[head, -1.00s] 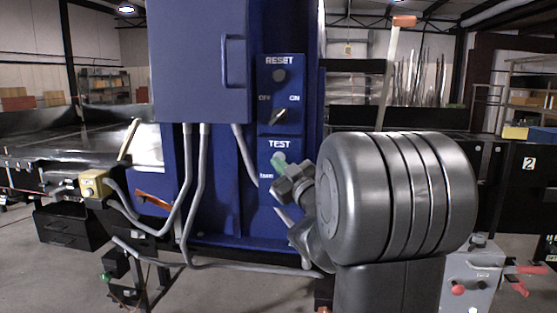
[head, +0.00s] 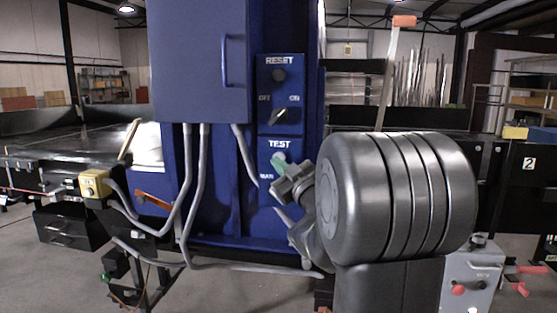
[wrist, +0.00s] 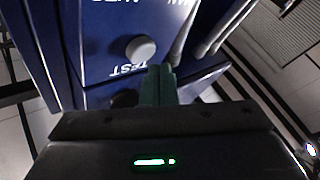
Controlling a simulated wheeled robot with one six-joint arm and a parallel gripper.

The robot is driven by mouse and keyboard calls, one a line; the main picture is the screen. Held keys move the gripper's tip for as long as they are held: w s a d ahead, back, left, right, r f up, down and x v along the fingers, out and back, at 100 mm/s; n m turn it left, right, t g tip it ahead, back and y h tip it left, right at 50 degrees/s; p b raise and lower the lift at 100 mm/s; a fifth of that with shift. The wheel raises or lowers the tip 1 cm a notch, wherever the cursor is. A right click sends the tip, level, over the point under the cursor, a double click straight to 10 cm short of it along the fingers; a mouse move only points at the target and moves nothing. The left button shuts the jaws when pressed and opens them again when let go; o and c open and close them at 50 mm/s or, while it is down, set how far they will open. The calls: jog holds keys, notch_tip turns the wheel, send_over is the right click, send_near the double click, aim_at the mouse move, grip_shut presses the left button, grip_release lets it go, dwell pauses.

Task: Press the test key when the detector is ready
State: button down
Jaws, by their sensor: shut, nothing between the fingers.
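The blue detector cabinet (head: 220,150) stands in the middle of the head view. Its panel has a RESET knob (head: 279,75), an OFF/ON switch (head: 281,116) and a TEST label. In the wrist view the round grey test key (wrist: 140,48) shows by the upside-down TEST lettering, with a dark knob (wrist: 125,98) on the other side. My gripper's green fingers (wrist: 159,82) are shut and empty, their tips beside the lettering and close to the key. In the head view my gripper (head: 278,161) is in front of the TEST area. I cannot tell whether it touches.
Grey conduits (head: 187,190) run down the cabinet's front. A yellow box (head: 93,184) is on the conveyor side at left. A grey control box (head: 470,280) with red knobs stands at lower right. No clear readiness signal can be made out.

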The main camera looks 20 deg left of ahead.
jog(key=shift+w, duration=0.1)
jog(key=shift+w+a, duration=0.1)
jog(key=shift+w, duration=0.25)
jog(key=shift+w+a+b, duration=0.1)
jog(key=shift+w+b, duration=0.2)
jog(key=shift+w, duration=0.15)
dwell(0.8)
jog(key=shift+s, duration=0.15)
dwell(0.3)
jog(key=shift+s+d+b, duration=0.2)
jog(key=shift+s+b, duration=0.35)
jog(key=shift+s, duration=0.15)
jog(key=shift+s, duration=0.15)
jog(key=s+b, duration=0.1)
jog(key=s, duration=0.1)
jog(key=s+d+b, duration=0.1)
jog(key=s, duration=0.1)
jog(key=shift+s+d, duration=0.1)
jog(key=shift+s, duration=0.2)
